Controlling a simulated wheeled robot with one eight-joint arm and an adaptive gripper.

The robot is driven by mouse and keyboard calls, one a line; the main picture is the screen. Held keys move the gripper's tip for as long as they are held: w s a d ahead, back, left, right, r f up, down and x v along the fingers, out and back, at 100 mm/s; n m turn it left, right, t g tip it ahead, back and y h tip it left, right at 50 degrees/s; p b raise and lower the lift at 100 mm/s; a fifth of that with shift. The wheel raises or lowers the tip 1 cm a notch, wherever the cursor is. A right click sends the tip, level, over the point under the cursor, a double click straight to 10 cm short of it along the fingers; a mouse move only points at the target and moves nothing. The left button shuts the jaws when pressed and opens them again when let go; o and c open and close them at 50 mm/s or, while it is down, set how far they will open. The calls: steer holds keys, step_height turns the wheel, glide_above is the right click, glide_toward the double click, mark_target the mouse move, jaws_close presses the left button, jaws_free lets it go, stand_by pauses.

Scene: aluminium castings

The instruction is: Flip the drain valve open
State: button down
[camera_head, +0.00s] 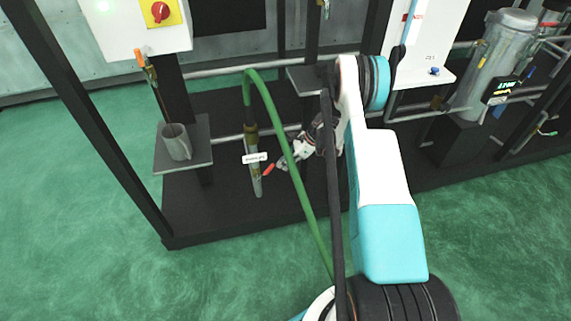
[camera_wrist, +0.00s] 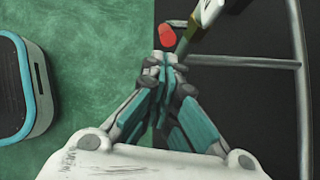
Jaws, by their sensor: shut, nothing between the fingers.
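The drain valve is at a vertical brass-and-grey pipe (camera_head: 252,143) with a small white label (camera_head: 255,158), whose text is too small to read. Its red handle (camera_head: 268,169) sticks out low on the right of the pipe. In the wrist view the red handle end (camera_wrist: 167,36) is just beyond the fingertips, with part of the pipe (camera_wrist: 205,16) to its right. My gripper (camera_head: 281,163) is right of the pipe, close to the handle. In the wrist view my gripper (camera_wrist: 165,58) is shut with nothing between its fingers. I cannot tell whether it touches the handle.
A green hose (camera_head: 282,130) arches over from the pipe and runs down beside my gripper. A dark upright post (camera_head: 330,190) stands near my arm. A grey mug (camera_head: 175,142) stands on a shelf (camera_head: 197,157) at left. Green floor in front is clear.

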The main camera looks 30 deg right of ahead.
mark_target(274, 165)
steer(key=shift+w+a+r+h+p, duration=0.1)
steer(key=shift+a+r+h+p, duration=0.25)
steer(key=shift+h, duration=0.35)
steer(key=shift+r, duration=0.1)
steer(key=a+r+h, duration=0.1)
steer(key=a+r+g+h+p, duration=0.1)
steer(key=h, duration=0.1)
steer(key=shift+w+a+r, duration=0.2)
steer(key=shift+w+a, duration=0.2)
steer(key=shift+g+h, duration=0.3)
steer(key=shift+h, duration=0.4)
steer(key=shift+w+a+r, duration=0.2)
steer(key=shift+a+r, duration=0.1)
steer(key=shift+a, duration=0.4)
steer(key=shift+w+a+r, duration=0.2)
steer(key=shift+a+r, duration=0.05)
steer(key=shift+a, duration=0.45)
steer(key=shift+w+a+r, duration=0.2)
steer(key=shift+a+r, duration=0.1)
steer(key=shift+a, duration=0.4)
steer(key=shift+r, duration=0.15)
